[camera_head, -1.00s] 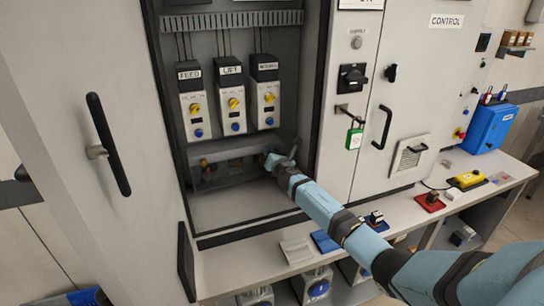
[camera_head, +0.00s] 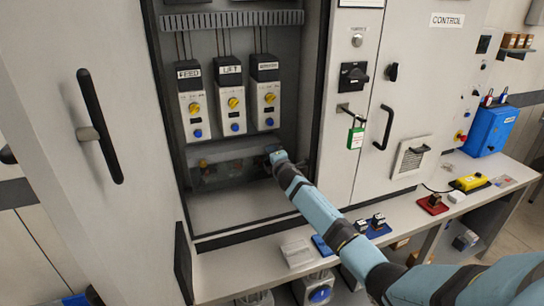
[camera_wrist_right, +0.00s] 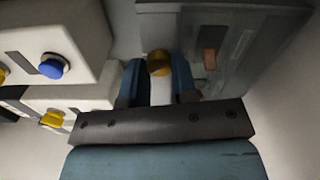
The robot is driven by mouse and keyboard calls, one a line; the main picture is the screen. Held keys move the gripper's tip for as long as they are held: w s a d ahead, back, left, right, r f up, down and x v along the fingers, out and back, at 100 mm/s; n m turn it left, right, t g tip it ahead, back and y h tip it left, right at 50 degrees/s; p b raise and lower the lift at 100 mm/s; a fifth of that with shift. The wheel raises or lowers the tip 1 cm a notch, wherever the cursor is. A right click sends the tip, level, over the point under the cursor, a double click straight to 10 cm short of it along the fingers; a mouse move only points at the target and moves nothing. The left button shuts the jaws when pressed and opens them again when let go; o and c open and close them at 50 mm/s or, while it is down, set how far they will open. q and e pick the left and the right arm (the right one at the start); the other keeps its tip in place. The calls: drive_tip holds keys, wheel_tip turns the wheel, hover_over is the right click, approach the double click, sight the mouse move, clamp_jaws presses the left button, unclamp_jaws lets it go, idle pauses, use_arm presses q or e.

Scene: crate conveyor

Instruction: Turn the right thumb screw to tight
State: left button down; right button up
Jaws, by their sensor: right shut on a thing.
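The right thumb screw (camera_wrist_right: 159,62) is a round brass-coloured knob on a grey box in the right wrist view. My right gripper (camera_wrist_right: 159,78) has one blue finger on each side of it and is shut on it. In the head view my right gripper (camera_head: 272,152) reaches the right end of the low grey box (camera_head: 235,171) at the bottom of the open cabinet, and it hides the screw there. Another brass-coloured knob (camera_head: 203,164) shows at the box's left end. My left gripper is not in view.
Three drive units stand above the box, labelled FEED (camera_head: 194,110), LIFT (camera_head: 232,105) and a third (camera_head: 267,105) with a blurred label. The cabinet's right edge (camera_head: 318,110) is close to my arm. A ledge (camera_head: 215,288) with small items runs below.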

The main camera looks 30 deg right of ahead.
drive_tip(key=shift+m, duration=3.5)
drive_tip(key=o, duration=0.9)
